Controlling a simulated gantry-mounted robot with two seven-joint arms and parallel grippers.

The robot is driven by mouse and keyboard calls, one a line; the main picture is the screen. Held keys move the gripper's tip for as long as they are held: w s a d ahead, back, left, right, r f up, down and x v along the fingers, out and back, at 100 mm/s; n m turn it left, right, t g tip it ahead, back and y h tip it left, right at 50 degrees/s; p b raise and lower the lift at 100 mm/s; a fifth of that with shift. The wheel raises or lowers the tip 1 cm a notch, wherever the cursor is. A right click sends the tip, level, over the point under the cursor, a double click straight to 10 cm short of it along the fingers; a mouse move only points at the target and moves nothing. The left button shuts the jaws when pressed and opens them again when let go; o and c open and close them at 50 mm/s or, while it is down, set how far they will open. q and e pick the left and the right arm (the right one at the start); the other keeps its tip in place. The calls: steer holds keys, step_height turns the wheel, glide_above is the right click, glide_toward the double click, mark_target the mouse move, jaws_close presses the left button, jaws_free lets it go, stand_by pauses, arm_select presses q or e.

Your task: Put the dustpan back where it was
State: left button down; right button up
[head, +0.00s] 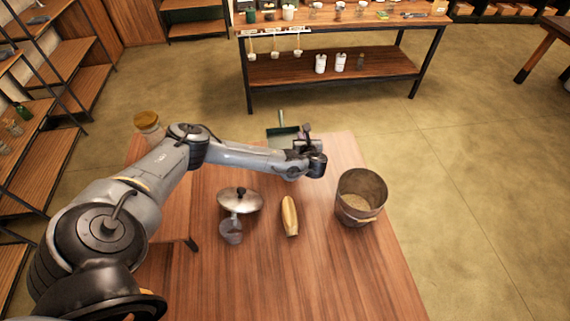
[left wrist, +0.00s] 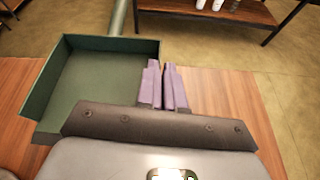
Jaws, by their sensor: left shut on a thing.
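The green dustpan (head: 282,136) is at the far edge of the wooden table, with its handle pointing away from me. In the left wrist view the dustpan (left wrist: 95,80) fills the left side, its open pan facing up. My left gripper (head: 306,140) is at the dustpan's right side. In the left wrist view its two purple fingers (left wrist: 164,88) are close together at the pan's right wall, shut on it. The exact contact is partly hidden. My right gripper is in neither view.
A workbench (head: 330,68) stands beyond, with shelves (head: 30,165) at left. The table's front right is clear.

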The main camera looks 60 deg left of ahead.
arm_select(q)
steer(key=shift+s+a+f+g, duration=0.1)
steer(key=shift+a+f+g, duration=0.2)
steer(key=shift+f, duration=0.25)
step_height(320, 180, down, 4)
steer(key=shift+a+r+b, duration=0.1)
steer(key=shift+r+b, duration=0.1)
steer(key=shift+b, duration=0.1)
steer(key=shift+f+b, duration=0.45)
steer(key=shift+f, duration=2.2)
steer(key=c, duration=1.3)
jaws_free()
